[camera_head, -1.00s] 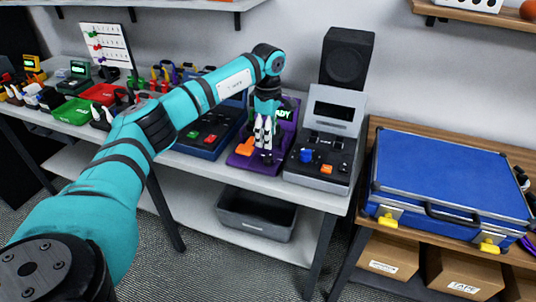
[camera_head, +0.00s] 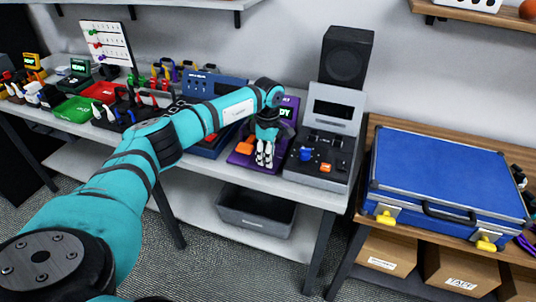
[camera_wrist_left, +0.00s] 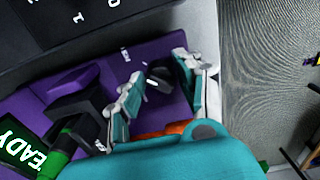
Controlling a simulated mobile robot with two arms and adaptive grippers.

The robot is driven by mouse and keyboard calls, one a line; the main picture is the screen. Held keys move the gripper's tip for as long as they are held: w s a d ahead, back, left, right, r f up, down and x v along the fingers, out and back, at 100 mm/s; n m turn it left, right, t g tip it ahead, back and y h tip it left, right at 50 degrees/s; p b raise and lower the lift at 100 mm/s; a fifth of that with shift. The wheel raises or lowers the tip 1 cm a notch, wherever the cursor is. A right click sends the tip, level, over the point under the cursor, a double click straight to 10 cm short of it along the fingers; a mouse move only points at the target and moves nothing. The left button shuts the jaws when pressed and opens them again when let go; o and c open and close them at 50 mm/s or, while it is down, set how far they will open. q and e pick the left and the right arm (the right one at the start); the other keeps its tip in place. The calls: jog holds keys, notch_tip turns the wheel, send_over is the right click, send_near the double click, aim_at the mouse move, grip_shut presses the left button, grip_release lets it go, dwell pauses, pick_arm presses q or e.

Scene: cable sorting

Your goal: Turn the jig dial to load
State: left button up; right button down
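The purple jig (camera_head: 283,149) stands on the grey bench and has a lit screen (camera_head: 286,113), its word partly hidden. In the left wrist view the purple panel (camera_wrist_left: 147,48) carries small white labels, too blurred to read, and a dark round dial (camera_wrist_left: 160,76). My left gripper (camera_head: 264,160) is over the front of the jig and hides the dial in the head view. In the wrist view its fingers (camera_wrist_left: 158,88) are apart, one on each side of the dial; I cannot tell if they touch it. An orange part (camera_head: 245,146) is beside the gripper. My right gripper is not in view.
A grey device (camera_head: 327,165) with a blue knob and an orange button stands close to the jig's right. A blue-fronted device (camera_head: 212,84) is to its left, partly behind my arm. A black speaker (camera_head: 347,57) is behind. A blue case (camera_head: 437,173) lies on the right table.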

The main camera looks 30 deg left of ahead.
pick_arm(q)
grip_shut()
jog(key=shift+n, duration=0.3)
jog(key=n, duration=0.7)
jog(key=n+p, duration=0.1)
jog(key=n, duration=0.4)
jog(key=n+p, duration=0.1)
jog(key=n, duration=0.4)
jog(key=shift+n, duration=0.4)
